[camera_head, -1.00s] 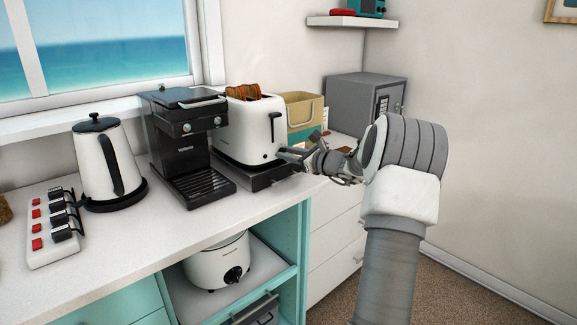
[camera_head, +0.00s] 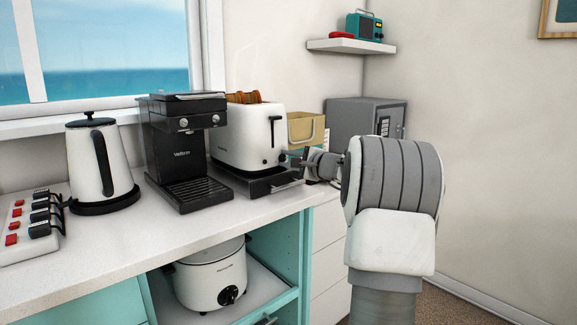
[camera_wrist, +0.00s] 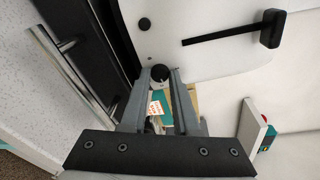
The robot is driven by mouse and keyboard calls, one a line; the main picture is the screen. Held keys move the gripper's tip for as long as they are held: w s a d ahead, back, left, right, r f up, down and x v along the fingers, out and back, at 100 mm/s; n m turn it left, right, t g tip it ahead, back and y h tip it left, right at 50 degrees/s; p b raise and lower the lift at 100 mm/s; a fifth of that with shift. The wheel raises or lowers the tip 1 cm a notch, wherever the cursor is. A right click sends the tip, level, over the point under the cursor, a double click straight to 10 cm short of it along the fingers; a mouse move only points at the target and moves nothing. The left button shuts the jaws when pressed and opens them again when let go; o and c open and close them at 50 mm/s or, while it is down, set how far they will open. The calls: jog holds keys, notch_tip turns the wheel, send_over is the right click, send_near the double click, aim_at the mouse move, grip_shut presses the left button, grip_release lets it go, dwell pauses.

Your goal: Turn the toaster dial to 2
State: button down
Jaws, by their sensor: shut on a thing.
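The white toaster (camera_head: 240,137) stands on the counter with browned bread slices in its top. Its black lever is on the end facing right, and it also shows in the wrist view (camera_wrist: 215,60). My gripper (camera_head: 285,157) is at the lower part of that end. In the wrist view the toaster's round black dial (camera_wrist: 160,73) sits between the fingertips of my gripper (camera_wrist: 160,76), which is shut on it. The dial's marks and pointer cannot be read. A small black button is beside the dial.
A black coffee machine (camera_head: 165,150) stands close left of the toaster. A dark tray (camera_head: 258,184) lies under the toaster. A tan and teal box (camera_head: 302,131) and a grey safe (camera_head: 350,120) stand behind my gripper. A kettle (camera_head: 88,165) is further left.

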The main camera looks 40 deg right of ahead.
jog(key=n+h, duration=0.1)
jog(key=n, duration=0.3)
jog(key=shift+n+t, duration=0.3)
dwell(0.4)
jog(key=c, duration=0.7)
grip_release()
jog(key=shift+o, duration=0.2)
jog(key=s+r+p, duration=0.1)
jog(key=s+p, duration=0.1)
jog(key=s, duration=1.5)
jog(key=shift+s+a, duration=0.2)
jog(key=shift+a, duration=0.25)
jog(key=shift+r, duration=0.1)
